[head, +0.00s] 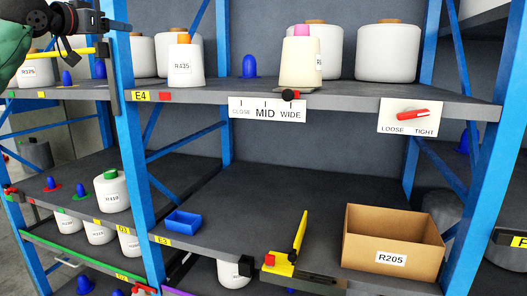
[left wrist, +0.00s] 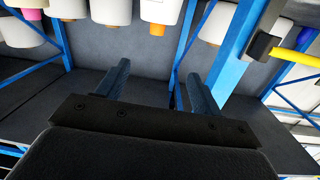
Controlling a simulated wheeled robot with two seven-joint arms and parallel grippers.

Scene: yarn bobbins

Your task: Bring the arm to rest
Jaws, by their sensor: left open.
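My left arm enters at the top left of the head view with a green section. My left gripper (head: 108,22) is at the blue shelf post, near the upper shelf. In the left wrist view its two dark fingers (left wrist: 158,88) stand wide apart with nothing between them. Whether it touches the post cannot be told. White bobbins on the upper shelf, one of them marked R435 (head: 181,66), are to its right in the head view. My right gripper is not in view.
A yellow bar (head: 45,56) juts out beside the left gripper. The blue post (head: 132,150) is close by. The upper shelf carries white bobbins and blue cones. The lower shelf holds a blue tray (head: 183,221) and a cardboard box (head: 393,228), with bare room behind them.

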